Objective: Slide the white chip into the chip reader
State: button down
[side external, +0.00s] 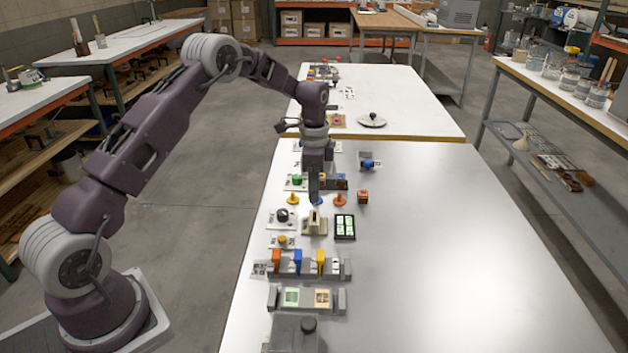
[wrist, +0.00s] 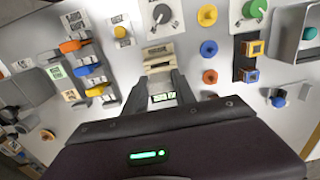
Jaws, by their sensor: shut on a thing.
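The chip reader (side external: 314,228) is a small cream block on the white table, below my gripper. It also shows in the wrist view (wrist: 158,52), just beyond the fingertips. My gripper (side external: 315,203) points down and is shut on the white chip (wrist: 160,70), a small pale piece between the fingertips (wrist: 162,76). The fingers hide most of the chip. The chip is right at the reader, but I cannot tell whether it is in the slot or how deep.
A black box with lit green panels (side external: 345,238) stands right of the reader. A grey rack (side external: 284,269) holds orange, blue and yellow chips at the near side. Knobs and coloured pegs, one orange (side external: 340,200), stand close around. The table's right side is clear.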

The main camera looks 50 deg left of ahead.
jog(key=shift+f, duration=1.75)
jog(key=shift+f, duration=1.65)
jog(key=c, duration=0.9)
grip_release()
jog(key=shift+c, duration=0.2)
jog(key=shift+r, duration=0.1)
notch_tip(320, 180, up, 7)
jog(key=shift+f, duration=0.1)
